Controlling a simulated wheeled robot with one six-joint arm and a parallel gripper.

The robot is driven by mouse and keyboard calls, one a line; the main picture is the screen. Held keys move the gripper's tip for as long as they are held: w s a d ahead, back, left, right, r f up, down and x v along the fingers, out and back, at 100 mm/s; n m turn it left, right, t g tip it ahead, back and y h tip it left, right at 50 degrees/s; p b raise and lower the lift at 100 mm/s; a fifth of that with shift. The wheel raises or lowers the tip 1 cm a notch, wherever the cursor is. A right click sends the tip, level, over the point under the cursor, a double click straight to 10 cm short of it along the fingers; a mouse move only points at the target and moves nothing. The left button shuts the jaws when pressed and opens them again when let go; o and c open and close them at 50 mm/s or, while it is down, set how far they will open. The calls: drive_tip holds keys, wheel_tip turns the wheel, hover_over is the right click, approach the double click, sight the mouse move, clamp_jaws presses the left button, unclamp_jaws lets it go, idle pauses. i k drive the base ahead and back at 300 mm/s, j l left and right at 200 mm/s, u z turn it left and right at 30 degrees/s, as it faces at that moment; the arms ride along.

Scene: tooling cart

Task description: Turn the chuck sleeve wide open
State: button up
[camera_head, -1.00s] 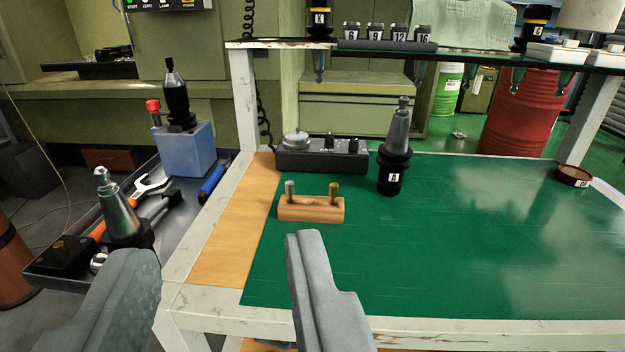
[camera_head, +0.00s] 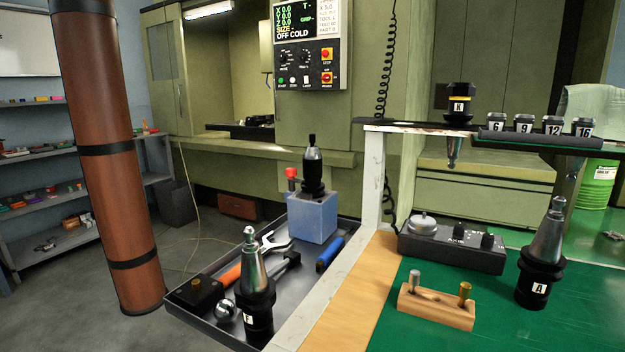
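A black, stepped tool holder (camera_head: 313,175) with a narrow pointed top stands upright in a blue block (camera_head: 313,216) on the dark side tray. It looks like the chuck, but I cannot make out its sleeve or how far it is turned. A red knob (camera_head: 291,172) stands at the block's left rear. My gripper is not in view, so its fingers and its place relative to the chuck do not show.
The dark tray (camera_head: 190,312) also holds holder F (camera_head: 257,308), a wrench (camera_head: 275,243) and a blue-handled tool (camera_head: 331,254). Holder A (camera_head: 540,262), a wooden stand (camera_head: 436,306) and a black control box (camera_head: 452,245) occupy the green cart top. A brown column (camera_head: 115,160) stands left.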

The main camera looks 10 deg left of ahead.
sight(311, 163)
drive_tip(key=i+j, duration=0.2)
drive_tip(key=j, duration=0.2)
drive_tip(key=i+j+z, duration=0.1)
drive_tip(key=j, duration=0.25)
drive_tip(key=i+j, duration=0.3)
drive_tip(key=j+z, duration=0.05)
drive_tip(key=j, duration=0.05)
